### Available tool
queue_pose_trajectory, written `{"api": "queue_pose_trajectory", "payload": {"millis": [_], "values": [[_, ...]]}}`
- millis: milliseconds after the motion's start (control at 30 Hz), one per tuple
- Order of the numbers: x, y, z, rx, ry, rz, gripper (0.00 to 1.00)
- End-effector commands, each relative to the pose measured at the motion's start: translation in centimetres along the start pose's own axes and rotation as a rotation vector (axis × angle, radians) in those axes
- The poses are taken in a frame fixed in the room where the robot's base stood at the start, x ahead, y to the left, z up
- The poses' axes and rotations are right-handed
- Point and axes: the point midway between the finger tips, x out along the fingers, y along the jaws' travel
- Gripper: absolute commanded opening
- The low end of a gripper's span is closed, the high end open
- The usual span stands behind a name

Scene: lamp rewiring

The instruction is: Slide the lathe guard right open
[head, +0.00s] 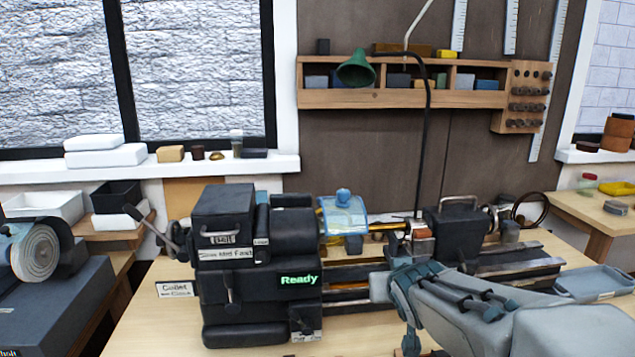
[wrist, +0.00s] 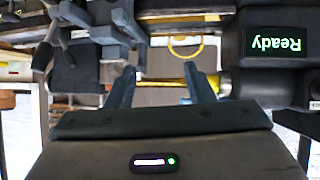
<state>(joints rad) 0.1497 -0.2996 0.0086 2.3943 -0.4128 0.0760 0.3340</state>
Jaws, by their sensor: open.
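The lathe (head: 262,270) stands on the wooden bench, with a green "Ready" display on its dark headstock. Its guard (head: 343,218) is a clear blue cover with a blue knob on top and a yellow edge at its left. It sits just right of the headstock, over the left part of the bed. My gripper (wrist: 158,88) is open and empty, its two fingers apart in the wrist view. A yellow-edged part (wrist: 180,50), perhaps the guard, shows beyond the fingers, not touched. In the head view my arm reaches in from the lower right, and the fingertips are hard to make out.
The tailstock (head: 460,230) stands on the bed to the right of the guard, with a gap between them. A thin dark lamp stem (head: 424,150) with a green shade rises behind the lathe. A blue-grey tray (head: 595,283) lies at the right.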

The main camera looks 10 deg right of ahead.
Motion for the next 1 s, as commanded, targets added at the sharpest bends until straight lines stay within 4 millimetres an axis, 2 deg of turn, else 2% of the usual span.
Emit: {"api": "queue_pose_trajectory", "payload": {"millis": [100,200,300,433,667,767,1000], "values": [[1.0,0.1,-4.5,-0.004,0.198,-0.055,0.48],[1.1,-0.6,-7.7,-0.013,0.343,-0.133,0.48],[0.8,-1.5,-10.0,-0.021,0.455,-0.222,0.48],[0.2,-2.5,-11.6,-0.029,0.547,-0.322,0.48],[-0.2,-3.4,-12.7,-0.034,0.603,-0.399,0.48],[0.4,-3.8,-13.2,-0.034,0.603,-0.402,0.48],[3.4,-5.3,-15.4,-0.033,0.602,-0.402,0.48]]}}
